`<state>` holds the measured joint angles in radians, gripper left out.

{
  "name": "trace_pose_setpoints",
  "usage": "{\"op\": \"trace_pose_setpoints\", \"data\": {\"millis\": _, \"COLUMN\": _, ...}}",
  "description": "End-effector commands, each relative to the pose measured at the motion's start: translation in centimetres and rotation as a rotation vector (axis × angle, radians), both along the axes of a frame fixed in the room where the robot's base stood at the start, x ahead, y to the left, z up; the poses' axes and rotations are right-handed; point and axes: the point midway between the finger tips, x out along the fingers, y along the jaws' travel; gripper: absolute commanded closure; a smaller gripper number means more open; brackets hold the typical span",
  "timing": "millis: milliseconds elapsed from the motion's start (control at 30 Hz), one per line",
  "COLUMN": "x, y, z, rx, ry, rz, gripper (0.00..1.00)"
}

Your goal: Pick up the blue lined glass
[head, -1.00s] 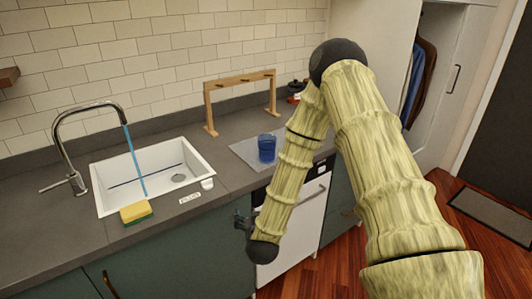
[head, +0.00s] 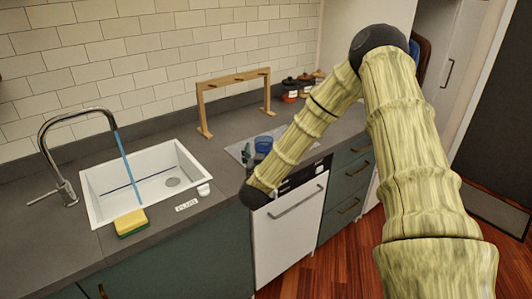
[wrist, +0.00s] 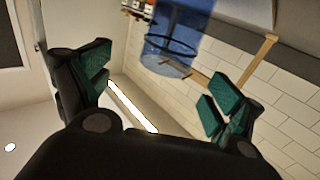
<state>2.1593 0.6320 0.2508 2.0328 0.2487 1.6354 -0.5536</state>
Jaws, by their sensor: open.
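The blue lined glass (head: 264,144) stands on a pale mat (head: 238,152) on the counter, right of the sink. Its lower part is partly hidden by my arm and gripper in the head view. In the wrist view the translucent blue glass (wrist: 176,36) shows large near the top, beyond the fingers. My gripper (head: 250,154) is low beside the glass, on its near left side. In the wrist view my gripper (wrist: 157,88) has its green-padded fingers spread wide with nothing between them.
A white sink (head: 142,184) with a tall faucet (head: 62,150) is at the left, with a yellow-green sponge (head: 131,222) at its front edge. A wooden rack (head: 233,78) stands behind the mat. Small pots (head: 291,89) stand farther right. Counter in front of the sink is mostly clear.

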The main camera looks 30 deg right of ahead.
Motion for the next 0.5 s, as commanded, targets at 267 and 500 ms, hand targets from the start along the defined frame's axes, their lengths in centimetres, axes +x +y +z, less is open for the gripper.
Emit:
{"op": "trace_pose_setpoints", "data": {"millis": 267, "x": 1.5, "y": -1.0, "z": 0.0, "rx": -0.001, "ry": 0.002, "rz": 0.002, "gripper": 0.07}}
{"op": "trace_pose_setpoints", "data": {"millis": 500, "x": 3.6, "y": -2.6, "z": -0.2, "rx": 0.0, "ry": 0.003, "rz": 0.0, "gripper": 0.07}}
